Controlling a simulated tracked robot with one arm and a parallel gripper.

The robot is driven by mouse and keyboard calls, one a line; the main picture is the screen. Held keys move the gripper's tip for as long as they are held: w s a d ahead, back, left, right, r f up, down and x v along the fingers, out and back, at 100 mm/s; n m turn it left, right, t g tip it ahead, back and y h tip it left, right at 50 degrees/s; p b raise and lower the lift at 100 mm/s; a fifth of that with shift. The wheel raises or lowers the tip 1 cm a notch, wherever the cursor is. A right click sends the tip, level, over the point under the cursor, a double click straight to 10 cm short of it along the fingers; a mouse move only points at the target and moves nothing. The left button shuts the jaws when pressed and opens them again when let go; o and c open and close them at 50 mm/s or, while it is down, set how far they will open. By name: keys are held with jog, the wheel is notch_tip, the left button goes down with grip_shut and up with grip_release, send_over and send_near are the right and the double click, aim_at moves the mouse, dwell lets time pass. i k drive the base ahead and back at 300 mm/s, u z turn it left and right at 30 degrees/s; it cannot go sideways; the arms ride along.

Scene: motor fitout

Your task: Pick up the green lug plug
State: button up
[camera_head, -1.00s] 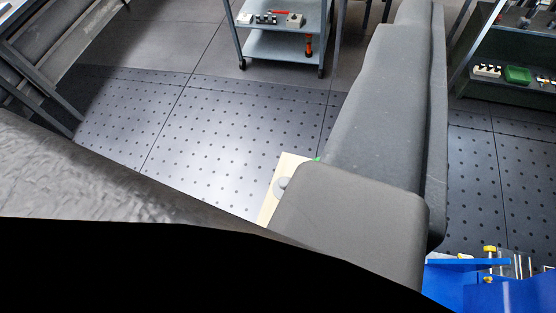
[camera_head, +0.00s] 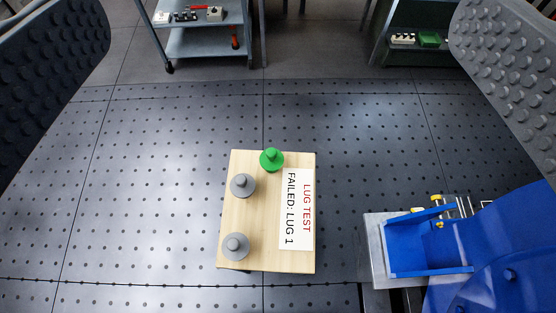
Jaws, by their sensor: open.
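The green lug plug (camera_head: 271,159) stands at the far edge of a pale wooden board (camera_head: 270,262). Two grey lug plugs, one in the middle (camera_head: 242,185) and one nearer (camera_head: 235,246), stand along the board's left side. A white label (camera_head: 297,210) on the board reads "LUG TEST" and "FAILED: LUG 1". My gripper (camera_head: 280,75) is open and empty. Its two dark, studded fingers show at the upper left and upper right corners, wide apart, with the board and the green plug between and below them in the picture. Nothing covers the green plug.
The board lies on a dark perforated surface (camera_head: 150,180) that is clear to its left. A blue fixture (camera_head: 430,245) on a metal block stands to the right. A grey cart (camera_head: 205,42) and a dark shelf (camera_head: 420,58) stand at the back.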

aim_at(271, 159)
jog(key=z, duration=1.25)
jog(key=k, duration=1)
jog(key=u, duration=0.5)
jog(key=i, duration=1.35)
jog(key=z, duration=0.1)
